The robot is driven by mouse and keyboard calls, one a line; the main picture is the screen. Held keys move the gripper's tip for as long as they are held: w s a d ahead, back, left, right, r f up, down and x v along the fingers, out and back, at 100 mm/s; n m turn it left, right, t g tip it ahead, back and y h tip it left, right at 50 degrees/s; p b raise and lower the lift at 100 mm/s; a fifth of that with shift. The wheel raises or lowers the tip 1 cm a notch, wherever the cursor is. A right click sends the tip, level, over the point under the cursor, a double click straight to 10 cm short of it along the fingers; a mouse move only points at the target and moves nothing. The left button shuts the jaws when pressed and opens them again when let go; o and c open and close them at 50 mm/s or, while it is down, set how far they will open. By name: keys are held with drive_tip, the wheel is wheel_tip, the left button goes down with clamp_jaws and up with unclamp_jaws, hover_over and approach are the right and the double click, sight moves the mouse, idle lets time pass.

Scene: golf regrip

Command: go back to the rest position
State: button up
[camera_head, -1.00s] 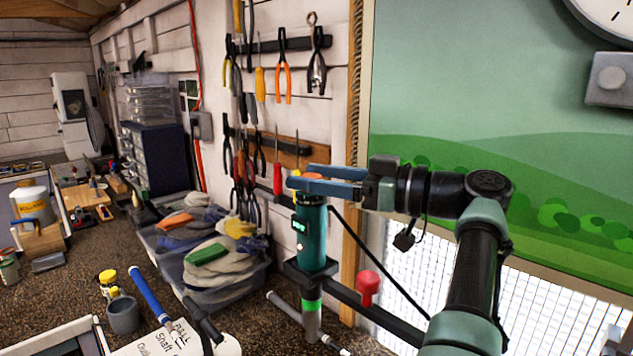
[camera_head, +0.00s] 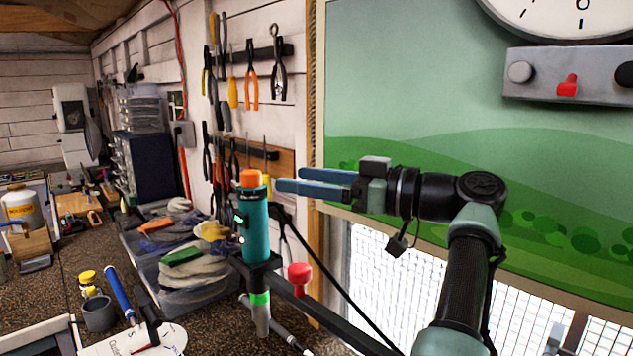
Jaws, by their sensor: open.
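My gripper (camera_head: 278,185) is at the middle of the head view, its two blue fingers apart and pointing left. Nothing is between them. The fingertips are just right of the orange top of a teal upright device (camera_head: 253,226); from this view they look apart from it. My arm comes in from the lower right, bent at the elbow.
A red knob (camera_head: 300,276) stands by the dark bracket. Tools hang on the wall behind. A clock (camera_head: 560,15) and control box (camera_head: 565,74) are upper right.

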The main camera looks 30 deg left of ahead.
drive_tip(key=w+d+f+m+t+h, duration=0.2)
drive_tip(key=w+d+m+t+h, duration=0.4)
drive_tip(key=t, duration=0.4)
drive_tip(key=s+d+r+m+t+h, duration=0.1)
drive_tip(key=d+r+m+t+h, duration=0.25)
drive_tip(key=d+m+t, duration=0.35)
drive_tip(key=s+d+r+m+t+h, duration=0.1)
drive_tip(key=s+d+r+t+h, duration=0.1)
drive_tip(key=s, duration=0.6)
drive_tip(key=s+d+r+m+t+h, duration=0.2)
drive_tip(key=s+d+r+t+h, duration=0.1)
drive_tip(key=s+d+r+t, duration=0.2)
drive_tip(key=s+d+r+m+t+h, duration=0.2)
drive_tip(key=s+r, duration=0.4)
drive_tip(key=s, duration=0.5)
drive_tip(key=shift+s+d+r+t+h, duration=0.2)
drive_tip(key=shift+d+r+t+h, duration=0.1)
drive_tip(key=shift+d+t+h, duration=0.6)
